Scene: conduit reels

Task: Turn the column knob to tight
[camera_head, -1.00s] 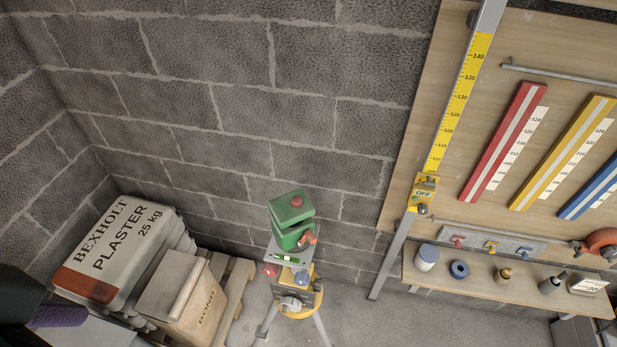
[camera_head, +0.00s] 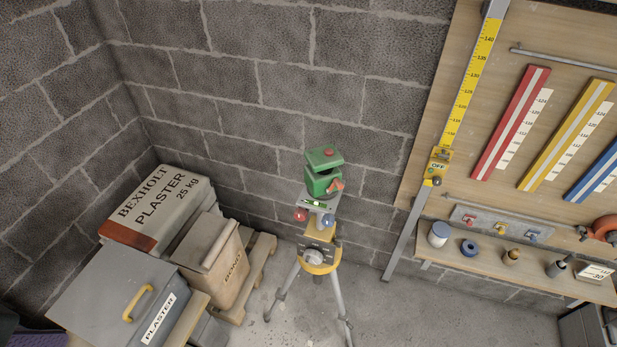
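A tripod (camera_head: 340,290) stands on the floor with a green laser-like device (camera_head: 322,182) on its top. A grey round knob (camera_head: 309,262) sits on the front of the yellow column head (camera_head: 321,254) below the device; its marks are too small to read. A red knob (camera_head: 300,215) and a blue knob (camera_head: 327,220) sit just above, under a small level vial (camera_head: 318,204). Neither of my gripper's fingers shows in the head view; only a dark and purple bit of my own arm shows at the lower left corner.
At right are a yellow-scaled pole (camera_head: 470,80) and a shelf (camera_head: 500,262) with small items. Floor right of the tripod is clear.

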